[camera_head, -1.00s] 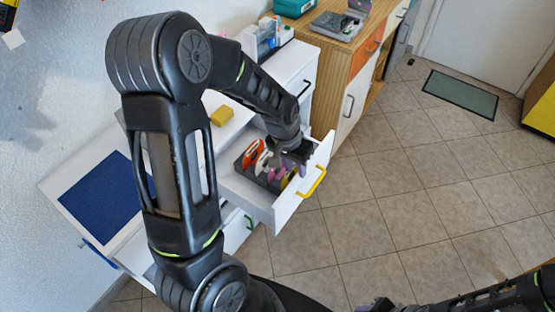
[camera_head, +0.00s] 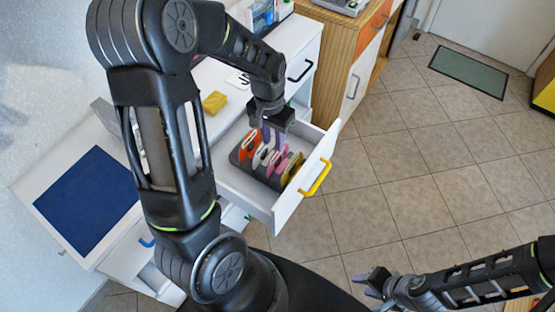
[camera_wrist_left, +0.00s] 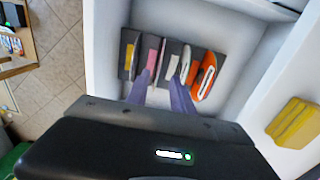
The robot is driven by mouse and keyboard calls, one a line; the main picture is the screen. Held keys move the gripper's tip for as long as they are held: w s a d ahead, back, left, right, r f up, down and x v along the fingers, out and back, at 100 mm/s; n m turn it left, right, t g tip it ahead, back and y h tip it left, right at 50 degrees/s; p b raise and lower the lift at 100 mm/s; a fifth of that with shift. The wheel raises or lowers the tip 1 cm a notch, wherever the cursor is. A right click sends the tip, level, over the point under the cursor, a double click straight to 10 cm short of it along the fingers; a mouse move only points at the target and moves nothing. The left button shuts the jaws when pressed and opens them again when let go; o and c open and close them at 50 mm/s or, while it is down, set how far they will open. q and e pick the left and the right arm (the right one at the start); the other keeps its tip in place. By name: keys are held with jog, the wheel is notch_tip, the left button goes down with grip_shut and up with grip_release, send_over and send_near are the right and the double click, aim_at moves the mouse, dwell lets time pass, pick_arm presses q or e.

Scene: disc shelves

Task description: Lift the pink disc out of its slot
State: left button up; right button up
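The pink disc (camera_head: 279,164) stands in a dark rack (camera_head: 236,156) inside the open white drawer, between a white disc (camera_head: 262,154) and a yellow disc (camera_head: 292,168). In the left wrist view the pink disc (camera_wrist_left: 151,62) stands near the tip of the left-hand finger. My left gripper (camera_head: 272,138) points down above the rack. In the wrist view its purple fingers (camera_wrist_left: 160,92) are apart, with nothing seen held between them. Whether a finger touches a disc is unclear. My right gripper (camera_head: 368,284) is open and empty over the floor.
An orange disc (camera_head: 249,146) stands at the rack's far end. The white drawer (camera_head: 252,205) has a yellow handle (camera_head: 316,179). A yellow block (camera_head: 214,102) and a blue mat (camera_head: 88,203) lie on the white top. Open floor lies to the right.

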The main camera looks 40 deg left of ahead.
pick_arm(q)
jog(key=shift+f, duration=0.45)
send_over(278, 162)
jog(key=f, duration=0.3)
jog(key=f+p, duration=0.1)
jog(key=f, duration=0.1)
jog(key=shift+s+a+f, duration=0.1)
jog(key=shift+s+a, duration=0.1)
jog(key=shift+s, duration=0.1)
jog(key=shift+c, duration=0.5)
grip_shut()
dwell(0.8)
